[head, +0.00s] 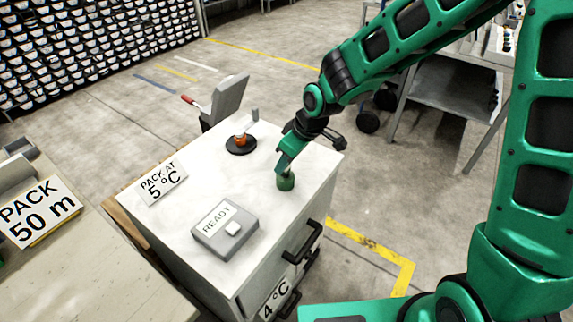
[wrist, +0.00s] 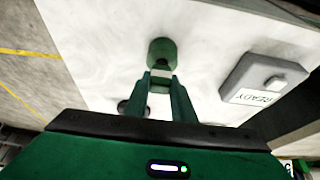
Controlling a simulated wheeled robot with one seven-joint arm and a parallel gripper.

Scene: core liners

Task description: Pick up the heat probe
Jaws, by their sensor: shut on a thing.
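A short dark green cylinder (head: 285,182), which looks to be the heat probe, is upright at the right side of the white cabinet top (head: 190,200). My gripper (head: 287,165) reaches down to it from above. In the wrist view the green cylinder (wrist: 162,52) is just beyond my fingertips (wrist: 160,80), with a pale part between the fingers. The gripper is shut on this thing. Whether its base touches the top or is slightly raised, I cannot tell.
A grey box marked READY (head: 225,230) with a white button and a "PACK AT 5°C" sign (head: 161,183) stand on the top. An orange item (head: 241,139) sits on a black disc behind. A bench with a "PACK 50 m" sign (head: 40,210) is at left.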

